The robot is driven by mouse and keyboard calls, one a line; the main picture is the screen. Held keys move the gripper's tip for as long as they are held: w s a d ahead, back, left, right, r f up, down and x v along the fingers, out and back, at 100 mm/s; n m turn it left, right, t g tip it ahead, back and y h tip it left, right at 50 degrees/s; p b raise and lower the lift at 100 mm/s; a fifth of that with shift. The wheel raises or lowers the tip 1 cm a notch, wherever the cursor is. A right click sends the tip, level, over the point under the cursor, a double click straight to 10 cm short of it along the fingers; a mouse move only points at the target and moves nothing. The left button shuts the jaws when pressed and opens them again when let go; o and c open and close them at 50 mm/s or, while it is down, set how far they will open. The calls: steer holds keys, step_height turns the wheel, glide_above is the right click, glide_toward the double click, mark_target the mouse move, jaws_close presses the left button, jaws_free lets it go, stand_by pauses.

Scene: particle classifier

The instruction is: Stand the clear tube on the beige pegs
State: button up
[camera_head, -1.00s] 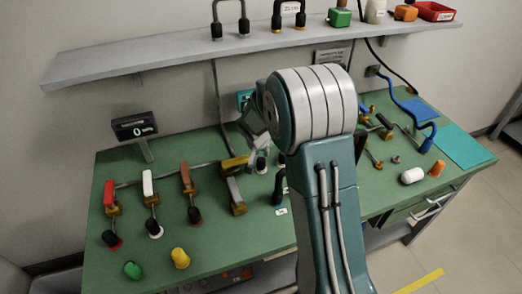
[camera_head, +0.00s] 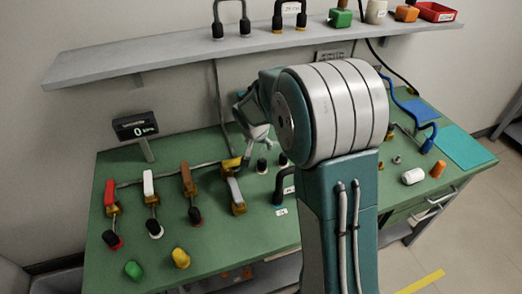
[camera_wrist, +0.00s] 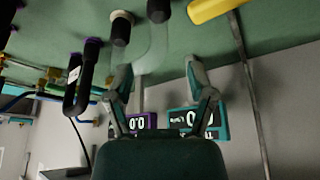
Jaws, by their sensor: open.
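The clear tube (camera_wrist: 158,48) shows faintly in the wrist view as a see-through bend with dark ends. One dark end (camera_wrist: 121,32) sits against a beige peg collar (camera_wrist: 122,15), and the other end lies beside it at the picture's top. The tube appears to stand upright on the beige pegs; the exact seating is too small to tell. In the head view the dark ends (camera_head: 262,165) show on the bench, while the clear bend is hard to see. My gripper (camera_wrist: 160,82) is open, its fingers spread apart beyond the tube's bend. It also shows in the head view (camera_head: 262,147).
A dark U-shaped tube (camera_wrist: 72,95) with purple-ringed ends stands close by. Two displays (camera_wrist: 193,120) stand behind. A grey shelf (camera_head: 160,62) hangs above.

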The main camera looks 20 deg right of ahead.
steer(key=v, duration=0.5)
steer(key=shift+a+r, duration=0.1)
steer(key=shift+r, duration=0.05)
steer(key=s+a+r+n+t+y, duration=0.1)
steer(key=s+r+n, duration=0.1)
steer(key=s+r, duration=0.4)
steer(key=s+a+r+n, duration=0.1)
steer(key=s+r, duration=0.3)
steer(key=s, duration=0.4)
steer(key=s+a+n+y, duration=0.1)
steer(key=s+a+n, duration=0.1)
steer(key=s, duration=1.2)
steer(key=shift+a+r+n+t+y, duration=0.35)
steer(key=shift+r+n+t+y, duration=0.1)
steer(key=shift+n, duration=0.45)
